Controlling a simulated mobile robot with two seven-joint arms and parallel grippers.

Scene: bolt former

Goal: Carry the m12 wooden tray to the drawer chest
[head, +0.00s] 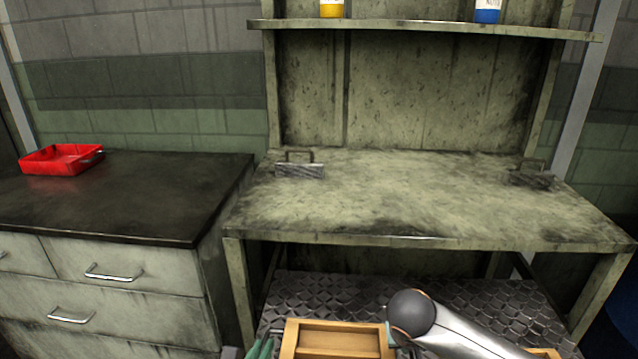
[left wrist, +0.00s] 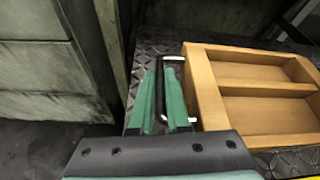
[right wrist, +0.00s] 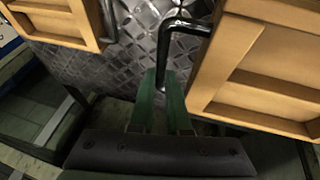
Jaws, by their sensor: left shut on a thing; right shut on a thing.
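A wooden tray (head: 335,341) with compartments shows at the bottom of the head view, over the metal lower shelf. My arm hides its right end, and no m12 marking shows. My left gripper (head: 260,349) is shut on the tray's metal handle at its left end, as the left wrist view shows beside the tray (left wrist: 205,105). My right gripper (right wrist: 168,90) is shut on the dark handle at the other end of a wooden tray (right wrist: 205,90). I cannot tell whether the tray touches the shelf. The drawer chest (head: 125,210), with a dark top, stands at the left.
A second wooden tray (right wrist: 58,22) lies nearby on the patterned shelf (head: 310,292). A red tray (head: 60,160) sits at the back left of the chest top, whose front and right are clear. The bench top (head: 420,200) overhangs the shelf and carries two metal handled blocks.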

